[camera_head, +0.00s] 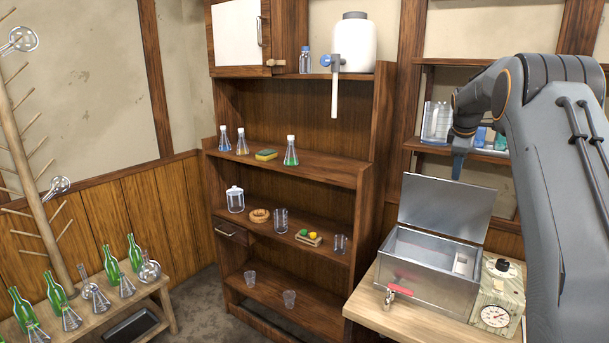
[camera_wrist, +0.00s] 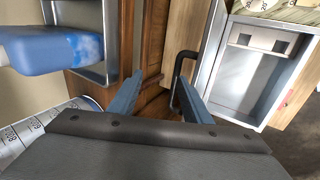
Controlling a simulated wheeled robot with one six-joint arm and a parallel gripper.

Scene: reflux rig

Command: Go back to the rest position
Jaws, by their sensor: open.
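My gripper (camera_wrist: 158,95) is open in the wrist view. Its two blue-grey fingers stand apart with nothing between them. In the head view my gripper (camera_head: 458,165) hangs at the end of my arm, at the right, above and behind the raised lid of the metal box (camera_head: 430,272). Only part of it shows there. The open metal box also shows at the right of the wrist view (camera_wrist: 262,82), apart from the fingers.
A blue bottle (camera_wrist: 55,50) and a graduated vessel (camera_wrist: 45,128) are close left of my gripper. The box's lid (camera_head: 446,207) stands open, with a dial unit (camera_head: 496,302) beside it. A wooden shelf (camera_head: 292,172) holds flasks and jars. Green bottles (camera_head: 111,263) stand at lower left.

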